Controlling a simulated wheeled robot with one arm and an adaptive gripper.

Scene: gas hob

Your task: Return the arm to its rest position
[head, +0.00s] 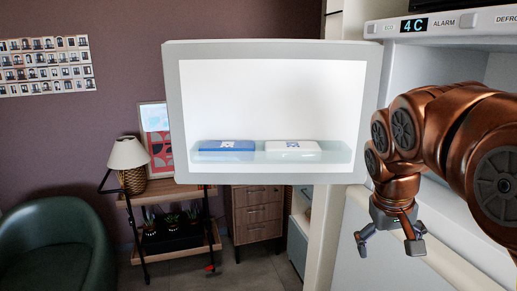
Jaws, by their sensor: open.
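My copper-coloured arm reaches in from the right edge and bends downward. My gripper (389,240) hangs at its end, pointing down, with its fingers spread apart and nothing between them. It is to the right of an open door (174,110) and below the cabinet's display panel, apart from the door in the picture. My arm hides part of the cabinet interior (420,65) behind it.
The door's shelf (345,152) holds a blue box (227,146) and a white box (293,147). The panel (430,24) reads 4C. Further left are a lamp (128,153), a trolley (150,200), a drawer unit (257,213) and a green armchair (60,250).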

